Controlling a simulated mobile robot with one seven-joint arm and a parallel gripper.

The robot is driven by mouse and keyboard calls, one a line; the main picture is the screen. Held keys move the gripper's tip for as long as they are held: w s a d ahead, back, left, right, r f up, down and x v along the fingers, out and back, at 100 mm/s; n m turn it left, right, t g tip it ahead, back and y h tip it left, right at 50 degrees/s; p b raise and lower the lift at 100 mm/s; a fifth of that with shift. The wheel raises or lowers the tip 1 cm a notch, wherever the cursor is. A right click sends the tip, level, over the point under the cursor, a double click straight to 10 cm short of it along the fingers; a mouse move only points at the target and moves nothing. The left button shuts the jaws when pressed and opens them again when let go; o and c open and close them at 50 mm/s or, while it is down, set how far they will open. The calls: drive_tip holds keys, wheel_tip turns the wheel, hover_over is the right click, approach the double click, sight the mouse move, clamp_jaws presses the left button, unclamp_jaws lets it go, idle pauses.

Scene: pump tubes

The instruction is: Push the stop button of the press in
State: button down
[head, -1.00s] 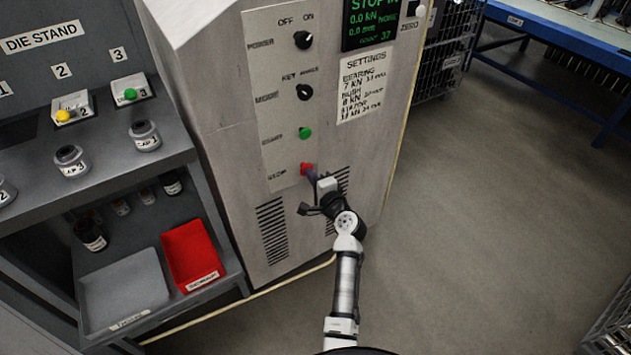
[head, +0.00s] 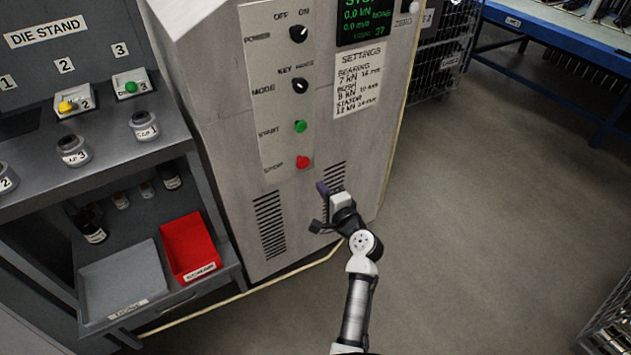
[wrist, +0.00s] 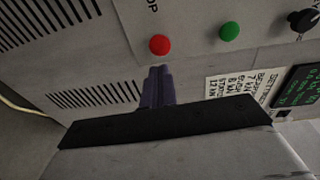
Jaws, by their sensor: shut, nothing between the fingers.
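The red stop button (head: 302,162) is the lowest control on the press's light panel, beside the label STOP. It also shows in the wrist view (wrist: 160,45), just beyond my fingertips. My gripper (head: 322,188) is in front of the press, below and slightly right of the button in the head view, with a visible gap between them. In the wrist view the dark fingers (wrist: 157,72) are together and hold nothing. The press display (head: 366,20) reads STOP at its top, but the line is cut off.
The green start button (head: 300,126) sits above the stop button, with the mode knob (head: 299,86) and power knob (head: 298,34) higher up. Vent slots flank my gripper. A die stand (head: 180,160) with jars and trays is at left. Open floor lies to the right.

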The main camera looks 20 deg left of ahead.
drive_tip(key=shift+v, duration=2.15)
